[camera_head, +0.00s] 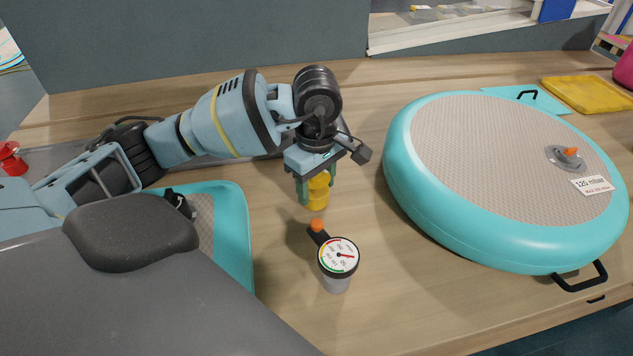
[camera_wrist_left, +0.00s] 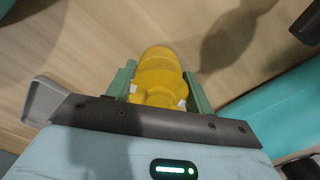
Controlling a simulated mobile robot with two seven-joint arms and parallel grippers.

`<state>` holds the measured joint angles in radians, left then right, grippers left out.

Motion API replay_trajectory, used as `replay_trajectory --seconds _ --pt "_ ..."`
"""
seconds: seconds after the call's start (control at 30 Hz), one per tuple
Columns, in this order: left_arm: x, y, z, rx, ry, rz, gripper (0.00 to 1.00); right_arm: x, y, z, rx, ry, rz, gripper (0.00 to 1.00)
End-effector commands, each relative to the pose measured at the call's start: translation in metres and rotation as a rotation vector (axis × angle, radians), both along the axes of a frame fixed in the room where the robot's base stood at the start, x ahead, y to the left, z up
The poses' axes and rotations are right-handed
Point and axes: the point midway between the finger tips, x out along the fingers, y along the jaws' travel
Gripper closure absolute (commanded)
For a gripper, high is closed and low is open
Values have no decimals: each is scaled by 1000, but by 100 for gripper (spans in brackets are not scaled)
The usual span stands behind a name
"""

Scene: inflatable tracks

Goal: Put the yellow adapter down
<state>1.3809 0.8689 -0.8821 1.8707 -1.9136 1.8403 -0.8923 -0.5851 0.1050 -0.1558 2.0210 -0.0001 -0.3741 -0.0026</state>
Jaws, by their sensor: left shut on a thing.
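The yellow adapter (camera_head: 318,190) is a small stepped cylinder held upright between the green fingers of my left gripper (camera_head: 316,188). In the left wrist view the adapter (camera_wrist_left: 158,80) sits between both fingers of the left gripper (camera_wrist_left: 158,95), with wood below it. The left gripper is shut on it, over the bench just behind the pressure gauge. I cannot tell whether the adapter's lower end touches the bench. My right gripper is not in view.
A round pressure gauge (camera_head: 338,256) with an orange tip stands close in front. A large turquoise inflatable disc (camera_head: 505,165) with a valve and label fills the right. A yellow cloth (camera_head: 590,94) lies at the back right. Bare wooden bench (camera_head: 290,285) lies left of the gauge.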

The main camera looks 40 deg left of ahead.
Motion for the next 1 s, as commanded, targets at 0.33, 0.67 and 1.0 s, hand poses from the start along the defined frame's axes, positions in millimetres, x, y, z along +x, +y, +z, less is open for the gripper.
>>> replay_trajectory --seconds 0.33,0.67,1.0 --pt "0 0 -3 0 0 0 26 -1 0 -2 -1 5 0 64" --pt "0 0 4 0 -2 0 26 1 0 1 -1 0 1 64" --pt "1 -1 63 -2 -6 -1 26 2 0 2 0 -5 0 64"
